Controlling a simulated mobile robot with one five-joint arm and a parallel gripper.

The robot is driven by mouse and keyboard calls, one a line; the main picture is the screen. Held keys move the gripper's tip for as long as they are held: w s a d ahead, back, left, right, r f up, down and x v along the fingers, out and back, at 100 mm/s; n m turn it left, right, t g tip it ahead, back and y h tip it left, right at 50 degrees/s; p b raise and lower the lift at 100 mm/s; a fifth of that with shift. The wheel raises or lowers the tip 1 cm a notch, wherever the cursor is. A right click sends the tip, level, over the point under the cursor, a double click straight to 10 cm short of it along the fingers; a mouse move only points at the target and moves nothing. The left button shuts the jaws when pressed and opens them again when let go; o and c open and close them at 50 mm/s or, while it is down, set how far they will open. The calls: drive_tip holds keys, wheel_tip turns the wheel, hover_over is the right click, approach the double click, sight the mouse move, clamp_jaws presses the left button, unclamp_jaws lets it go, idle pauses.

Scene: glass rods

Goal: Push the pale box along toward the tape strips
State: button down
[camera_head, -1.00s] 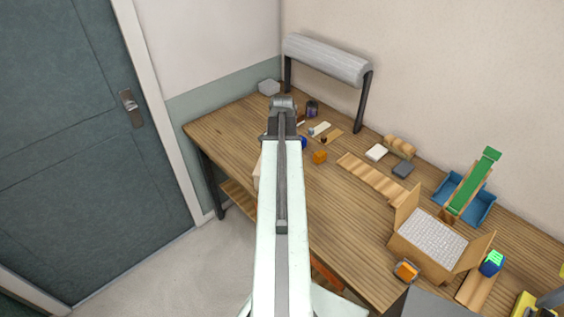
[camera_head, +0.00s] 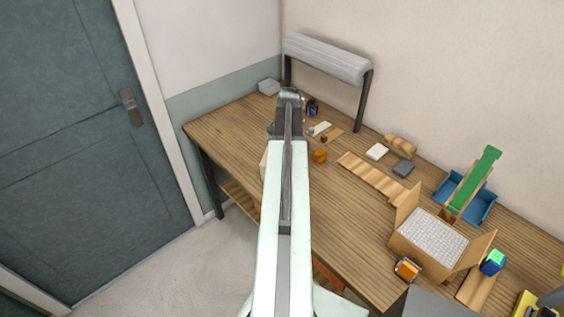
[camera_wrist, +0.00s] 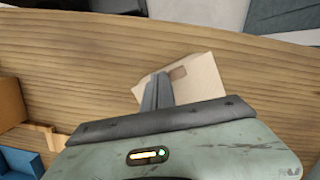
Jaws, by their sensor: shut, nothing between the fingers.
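The pale box (camera_wrist: 199,82) lies on the wooden table in the wrist view, with a darker tan patch on it. In the head view only a pale sliver (camera_head: 264,163) shows at the left of my arm, probably the same box. My gripper (camera_wrist: 157,92) is shut and empty. Its fingers overlap the box's left part in the wrist view; I cannot tell whether they touch it. In the head view my arm hides the fingers. I cannot make out tape strips for certain in either view.
An open carton (camera_head: 438,262) and a blue tray (camera_head: 481,206) stand farther right. The table's left part is clear.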

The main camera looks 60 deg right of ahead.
drive_tip(key=shift+d, duration=0.1)
drive_tip(key=shift+r+p, duration=0.75)
drive_tip(key=shift+p, duration=0.1)
drive_tip(key=shift+d+r+p, duration=0.15)
drive_tip(key=shift+r+p, duration=0.35)
drive_tip(key=d, duration=1.2)
drive_tip(key=shift+w+f, duration=0.15)
drive_tip(key=shift+f, duration=0.15)
